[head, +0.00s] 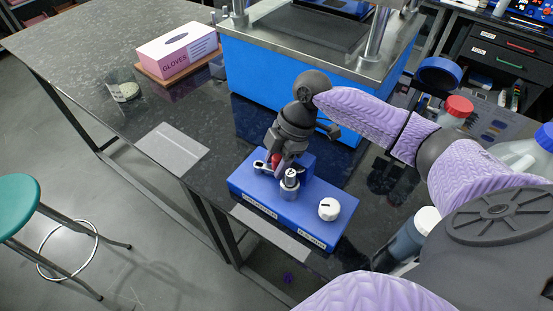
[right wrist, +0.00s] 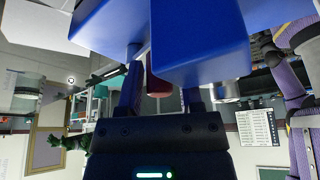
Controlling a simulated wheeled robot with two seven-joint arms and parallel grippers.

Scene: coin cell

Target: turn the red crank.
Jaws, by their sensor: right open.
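A blue box (head: 310,222) with labels on its front edge sits on the dark bench. The red crank (head: 275,160) shows as a small red part at the box's back left, mostly hidden by my right gripper (head: 281,157). My right gripper points down over it and is open. In the right wrist view, the red part (right wrist: 158,84) lies between the two dark fingers of the gripper (right wrist: 160,88), below the blue box (right wrist: 198,40). I cannot tell whether the fingers touch it. My left gripper is not in view.
A silver post (head: 290,181) and a white knob (head: 329,208) stand on the box, close to my gripper. A large blue machine (head: 265,80) stands behind. A glove box (head: 178,50) and a grey plate (head: 173,148) lie to the left. Bottles (head: 412,232) stand to the right.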

